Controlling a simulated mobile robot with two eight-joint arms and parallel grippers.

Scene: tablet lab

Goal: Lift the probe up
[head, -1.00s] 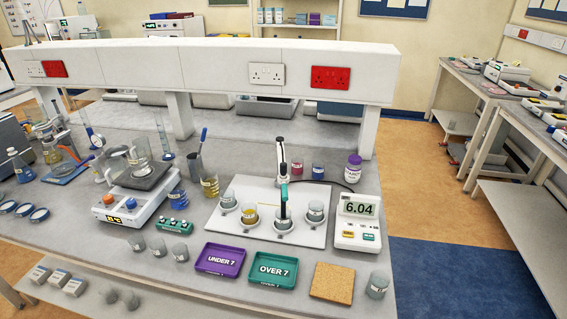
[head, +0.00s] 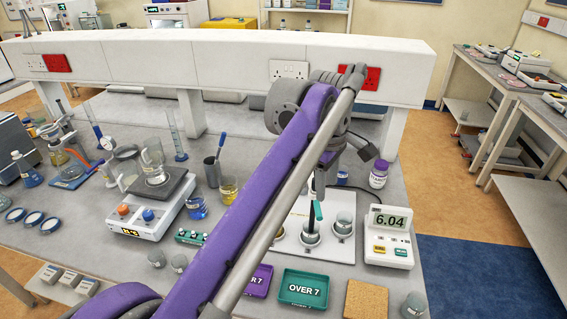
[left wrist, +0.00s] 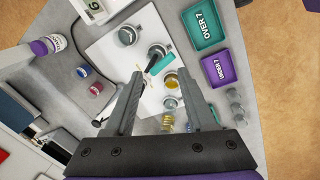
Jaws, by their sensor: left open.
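The probe (head: 318,211), dark with a teal part, stands in a small beaker (head: 310,238) on the white board. The probe (left wrist: 162,63) also shows in the left wrist view, just beyond the fingertips. My left gripper (left wrist: 160,75) is open and empty, its two fingers spread on either side of the line to the probe. In the head view my left gripper (head: 322,178) is just above the probe, partly hidden by my purple arm. I cannot tell whether a finger touches the probe. My right gripper is not in view.
The meter (head: 388,236) reads 6.04 to the right of the board. Another beaker (head: 344,223) stands close beside the probe's beaker. The green OVER 7 tray (head: 303,306) and purple UNDER 7 tray (head: 259,281) lie in front. A purple-capped bottle (head: 378,178) stands behind.

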